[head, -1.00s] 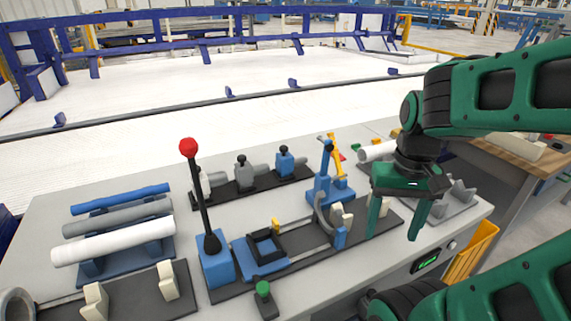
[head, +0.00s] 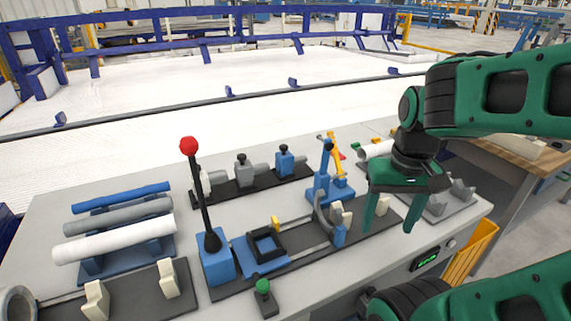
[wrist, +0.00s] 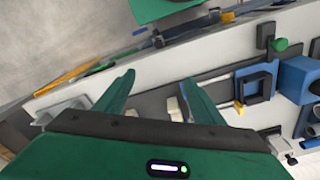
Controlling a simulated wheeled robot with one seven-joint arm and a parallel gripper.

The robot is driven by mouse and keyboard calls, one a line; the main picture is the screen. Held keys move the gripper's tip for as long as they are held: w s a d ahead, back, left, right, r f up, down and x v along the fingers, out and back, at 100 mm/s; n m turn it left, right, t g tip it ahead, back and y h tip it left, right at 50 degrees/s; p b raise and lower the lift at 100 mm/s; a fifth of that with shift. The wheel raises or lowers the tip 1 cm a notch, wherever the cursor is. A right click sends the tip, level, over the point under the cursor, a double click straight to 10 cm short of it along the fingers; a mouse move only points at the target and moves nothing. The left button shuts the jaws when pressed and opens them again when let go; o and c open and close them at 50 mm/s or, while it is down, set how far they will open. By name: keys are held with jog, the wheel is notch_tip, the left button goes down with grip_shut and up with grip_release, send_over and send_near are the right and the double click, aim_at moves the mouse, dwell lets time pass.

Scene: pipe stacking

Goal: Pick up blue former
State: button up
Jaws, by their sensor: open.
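The blue former (head: 285,162) appears to be the blue block with a black knob at the right end of the dark back rack in the head view. It stands next to a grey former (head: 243,173). I cannot pick it out for certain in the wrist view. My green gripper (head: 388,228) is open, fingers pointing down, to the right and in front of the blue former, apart from it. In the wrist view my gripper (wrist: 158,78) has nothing between its fingers.
A blue bending fixture (head: 323,190) with a yellow handle stands between my gripper and the back rack. A red-ball lever (head: 203,195) rises at centre left. Blue, grey and white pipes (head: 115,238) lie on a rack at left. A green button (head: 263,288) is at the front edge.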

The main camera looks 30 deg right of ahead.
jog(key=w+a+r+n+t, duration=0.1)
jog(key=w+a, duration=0.2)
jog(key=w, duration=0.5)
jog(key=w+a+r+n+t, duration=0.1)
jog(key=w+a+r+n, duration=0.15)
jog(key=w, duration=0.55)
jog(key=m+g, duration=0.3)
jog(key=m, duration=1.2)
send_near(285, 157)
jog(key=shift+w+d+f, duration=0.15)
jog(key=shift+w+d, duration=0.55)
jog(key=shift+w, duration=0.1)
jog(key=shift+w+d+f+m, duration=0.15)
jog(key=shift+w+f+m, duration=0.2)
jog(key=shift+m, duration=0.1)
notch_tip(285, 157, down, 4)
jog(key=shift+s+f, duration=0.1)
jog(key=shift+f, duration=0.1)
jog(key=shift+s+a+f, duration=0.1)
jog(key=shift+f, duration=1.4)
jog(key=shift+s+a+f, duration=0.1)
jog(key=shift+f, duration=1.45)
jog(key=shift+r, duration=0.1)
jog(key=c, duration=1.5)
